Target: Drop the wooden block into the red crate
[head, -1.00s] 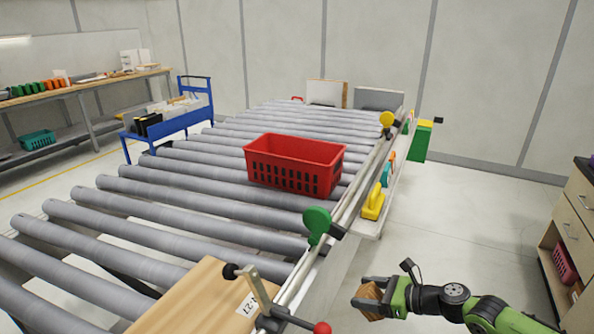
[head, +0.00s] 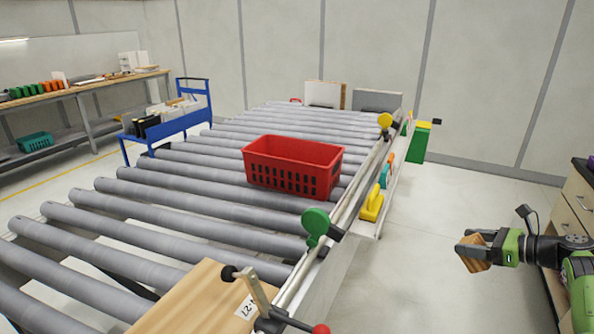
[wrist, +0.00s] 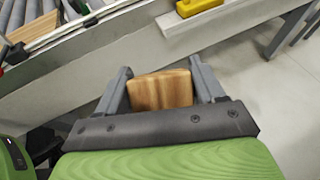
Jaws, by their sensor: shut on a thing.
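The wooden block (head: 474,254) is held between the fingers of my gripper (head: 472,245), at the right of the head view, off the right side of the roller conveyor. In the wrist view the block (wrist: 161,91) sits between the two grey fingers of my gripper (wrist: 162,82). My gripper is shut on it. The red crate (head: 291,181) stands upright on the conveyor rollers, well to the left of my gripper and apart from it. Its open top shows; nothing is visible inside. The crate is not in the wrist view.
The roller conveyor (head: 180,205) has a side rail with a green knob (head: 315,222) and a yellow tool (head: 372,204) along a ledge. A wooden board (head: 195,300) is clamped at the near end. Drawers (head: 577,212) stand at far right. Floor between is clear.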

